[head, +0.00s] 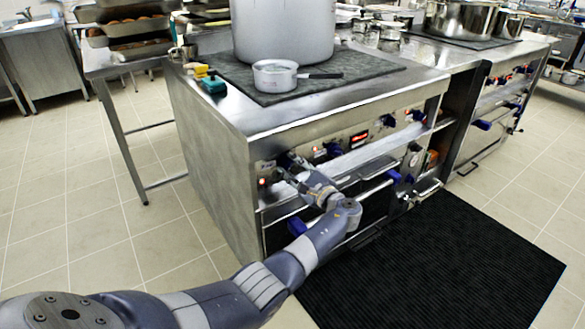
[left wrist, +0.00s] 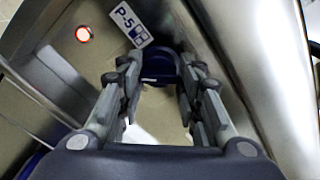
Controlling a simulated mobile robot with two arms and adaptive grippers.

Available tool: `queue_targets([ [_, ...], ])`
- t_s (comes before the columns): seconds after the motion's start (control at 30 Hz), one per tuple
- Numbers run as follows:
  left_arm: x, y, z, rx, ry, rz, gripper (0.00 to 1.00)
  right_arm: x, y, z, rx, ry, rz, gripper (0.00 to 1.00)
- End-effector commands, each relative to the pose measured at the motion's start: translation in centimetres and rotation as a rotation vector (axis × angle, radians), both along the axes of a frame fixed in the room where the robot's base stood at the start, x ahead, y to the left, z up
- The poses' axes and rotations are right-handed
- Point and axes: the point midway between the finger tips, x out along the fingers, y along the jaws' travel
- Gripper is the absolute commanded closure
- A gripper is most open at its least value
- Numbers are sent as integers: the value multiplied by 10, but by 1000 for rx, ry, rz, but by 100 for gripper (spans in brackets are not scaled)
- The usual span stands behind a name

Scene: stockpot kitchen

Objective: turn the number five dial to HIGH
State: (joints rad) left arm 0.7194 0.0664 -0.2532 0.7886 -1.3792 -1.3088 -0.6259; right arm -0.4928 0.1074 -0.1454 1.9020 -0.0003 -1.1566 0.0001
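The number five dial (left wrist: 161,68) is a dark blue knob below a white label marked P-5 (left wrist: 131,24) in the left wrist view. A lit red lamp (left wrist: 83,34) is on the panel left of the label. My left gripper (left wrist: 161,75) is open, with one finger on each side of the dial. I cannot tell whether the fingers touch it. In the head view my left gripper (head: 292,172) is at the left end of the stove's front panel and mostly hides this dial. My right gripper is not in view.
More blue dials (head: 332,150) run along the panel to the right. A steel rail (head: 370,155) runs in front of the panel. A big stockpot (head: 283,30) and a small saucepan (head: 274,76) stand on the stove top. A black mat (head: 440,260) lies on the floor.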

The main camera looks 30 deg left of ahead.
Motion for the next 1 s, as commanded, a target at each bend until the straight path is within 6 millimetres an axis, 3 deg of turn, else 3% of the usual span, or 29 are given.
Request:
queue_targets([
  [0.07,1,0,3,3,-4,-1,48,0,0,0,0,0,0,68],
  [0.47,-2,-4,0,-1,-1,1,48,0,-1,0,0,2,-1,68],
  [1.0,-39,-96,0,-2,-3,-1,48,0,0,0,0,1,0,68],
])
